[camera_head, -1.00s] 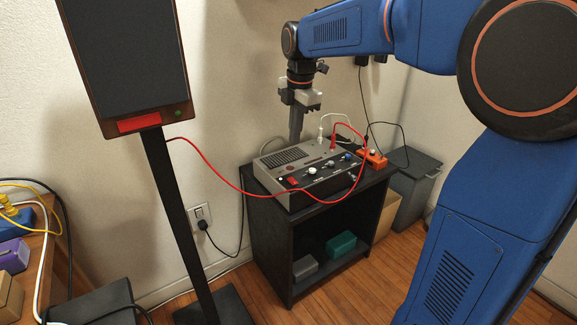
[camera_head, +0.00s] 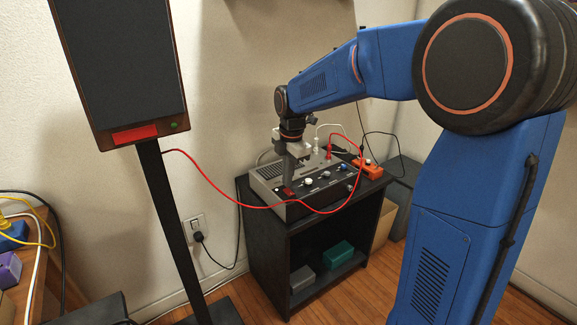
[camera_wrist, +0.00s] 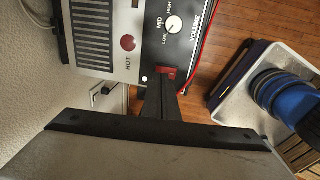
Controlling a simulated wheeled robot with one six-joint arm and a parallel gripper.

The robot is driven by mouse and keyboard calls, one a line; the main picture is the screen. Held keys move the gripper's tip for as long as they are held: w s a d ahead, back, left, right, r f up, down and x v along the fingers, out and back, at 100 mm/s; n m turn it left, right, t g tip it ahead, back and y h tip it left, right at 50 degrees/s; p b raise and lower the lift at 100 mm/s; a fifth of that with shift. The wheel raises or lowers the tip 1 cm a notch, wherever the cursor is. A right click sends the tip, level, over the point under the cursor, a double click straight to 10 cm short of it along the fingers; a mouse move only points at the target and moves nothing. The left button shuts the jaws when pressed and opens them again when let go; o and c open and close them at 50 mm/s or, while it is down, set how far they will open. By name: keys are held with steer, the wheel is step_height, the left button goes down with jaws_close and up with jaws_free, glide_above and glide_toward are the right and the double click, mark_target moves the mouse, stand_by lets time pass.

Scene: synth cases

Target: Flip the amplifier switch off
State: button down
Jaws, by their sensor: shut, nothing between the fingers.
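The grey amplifier (camera_head: 262,181) with a black control panel sits on top of the black cabinet (camera_head: 262,225) in the head view. Its red switch (camera_head: 288,191) is at the panel's left end; in the wrist view the red switch (camera_wrist: 170,71) lies near the VOLUME knob and a small white dot. My gripper (camera_head: 290,185) points down at the switch, shut and empty. In the wrist view my gripper's tip (camera_wrist: 163,78) overlaps the switch's edge. I cannot tell whether it touches, nor which way the switch is tipped, as the fingers partly hide it.
A red cable (camera_head: 225,191) runs from the tall speaker (camera_head: 125,65) across the amplifier's front to a red plug at its rear. A white plug (camera_head: 316,150) stands beside it. An orange box (camera_head: 368,168) sits right of the amplifier. A wall outlet (camera_head: 194,228) is left of the cabinet.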

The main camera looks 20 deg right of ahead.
mark_target(289, 192)
steer(key=shift+w+f, duration=0.1)
steer(key=shift+f, duration=0.9)
